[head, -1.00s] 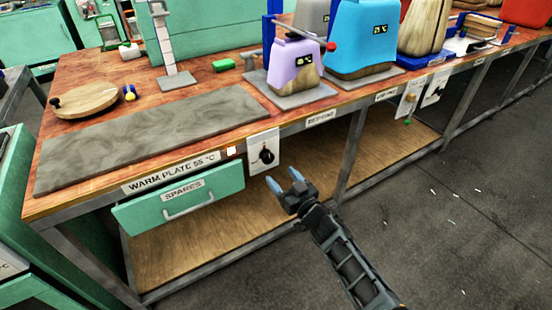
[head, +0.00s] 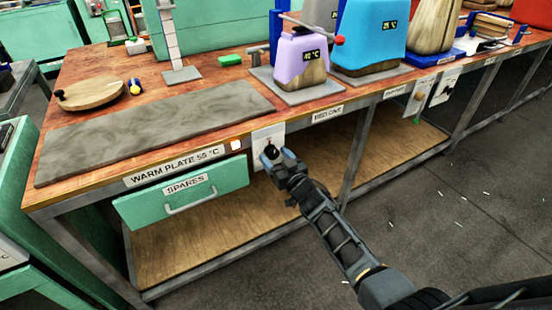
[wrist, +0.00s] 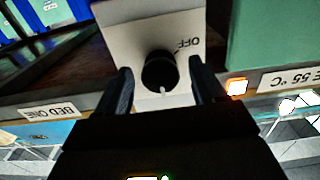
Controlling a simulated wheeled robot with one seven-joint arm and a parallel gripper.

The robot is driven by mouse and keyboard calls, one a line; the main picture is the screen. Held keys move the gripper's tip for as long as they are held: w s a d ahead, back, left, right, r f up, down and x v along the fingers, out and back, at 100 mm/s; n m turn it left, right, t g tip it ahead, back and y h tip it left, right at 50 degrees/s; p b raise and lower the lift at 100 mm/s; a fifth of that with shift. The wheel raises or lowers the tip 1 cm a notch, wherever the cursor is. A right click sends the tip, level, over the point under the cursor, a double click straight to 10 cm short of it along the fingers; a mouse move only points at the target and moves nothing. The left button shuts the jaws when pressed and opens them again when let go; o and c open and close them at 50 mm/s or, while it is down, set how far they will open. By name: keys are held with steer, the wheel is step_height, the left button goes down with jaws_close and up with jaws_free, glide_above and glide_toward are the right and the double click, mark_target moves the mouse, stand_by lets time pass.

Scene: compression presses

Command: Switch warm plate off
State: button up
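The warm plate (head: 150,130) is a grey slab on the wooden bench, above the label "WARM PLATE 55 °C" (head: 175,166). Its switch is a white panel (head: 262,135) on the bench front with a black knob (wrist: 160,70). The knob's white pointer points down in the wrist view, away from the upside-down "OFF" mark at upper right. A small lamp (wrist: 237,87) beside the panel glows; it also shows in the head view (head: 236,145). My gripper (head: 277,156) is open at the panel, one finger on each side of the knob, with narrow gaps showing. The head view partly hides the knob.
A green "SPARES" drawer (head: 182,192) sits shut below the plate's label. Lilac (head: 302,62) and blue (head: 368,38) presses stand on the bench to the right, with more switch panels (head: 443,87) along the front.

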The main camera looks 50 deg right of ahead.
steer(key=c, duration=1)
steer(key=shift+n, duration=0.3)
steer(key=n+b, duration=0.1)
steer(key=n, duration=0.4)
steer(key=shift+f+n, duration=0.1)
steer(key=shift+n, duration=0.2)
steer(key=n+b, duration=0.1)
steer(key=n, duration=0.5)
steer(key=n+b, duration=0.1)
steer(key=n, duration=0.5)
steer(key=shift+n+b, duration=0.3)
steer(key=shift+b, duration=0.1)
steer(key=shift+n+b, duration=0.6)
steer(key=shift+n, duration=2)
